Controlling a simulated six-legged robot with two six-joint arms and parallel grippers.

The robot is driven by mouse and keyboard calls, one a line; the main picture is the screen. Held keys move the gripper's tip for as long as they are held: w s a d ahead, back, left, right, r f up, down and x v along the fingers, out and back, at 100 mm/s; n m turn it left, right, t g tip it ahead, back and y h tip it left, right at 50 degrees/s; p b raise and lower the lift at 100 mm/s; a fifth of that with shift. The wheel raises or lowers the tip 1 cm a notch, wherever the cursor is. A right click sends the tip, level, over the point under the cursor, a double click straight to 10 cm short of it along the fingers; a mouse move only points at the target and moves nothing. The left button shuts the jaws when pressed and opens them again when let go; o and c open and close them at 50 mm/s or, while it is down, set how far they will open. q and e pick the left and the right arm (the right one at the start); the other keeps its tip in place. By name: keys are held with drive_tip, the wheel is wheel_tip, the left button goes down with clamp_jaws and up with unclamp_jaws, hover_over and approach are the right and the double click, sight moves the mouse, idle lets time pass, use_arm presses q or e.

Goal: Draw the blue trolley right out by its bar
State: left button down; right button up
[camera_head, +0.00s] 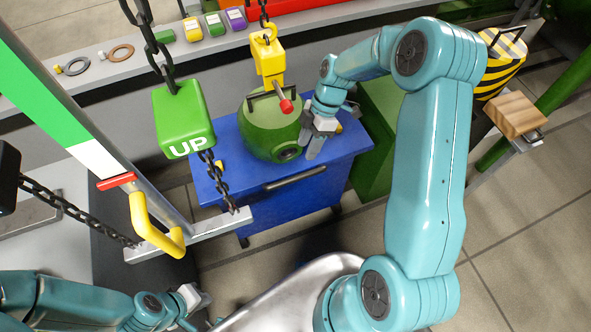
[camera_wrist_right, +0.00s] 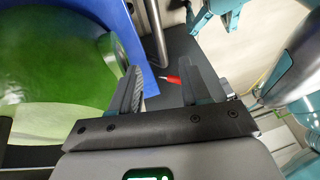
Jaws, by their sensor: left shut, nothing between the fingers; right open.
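The blue trolley (camera_head: 340,155) stands on the floor in the middle of the head view. Its grey bar (camera_head: 295,179) runs across the front face. A round green casing (camera_head: 268,128) sits on its top. My right gripper (camera_head: 312,147) is open and empty, just right of the casing, above the trolley top and behind the bar in the picture. In the right wrist view, the casing (camera_wrist_right: 60,60) and a blue trolley edge (camera_wrist_right: 128,25) show left of the open fingers (camera_wrist_right: 163,88). My left gripper (camera_head: 197,308) is shut and empty at the bottom left, well away from the bar.
A green UP pendant (camera_head: 184,118) and a yellow hoist block (camera_head: 269,62) hang on chains near the casing. A grey beam (camera_head: 190,236) with a yellow handle (camera_head: 155,225) lies left of the trolley front.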

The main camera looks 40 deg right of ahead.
sight(295, 177)
drive_tip(key=x, duration=1.1)
drive_tip(key=shift+f, duration=0.1)
clamp_jaws()
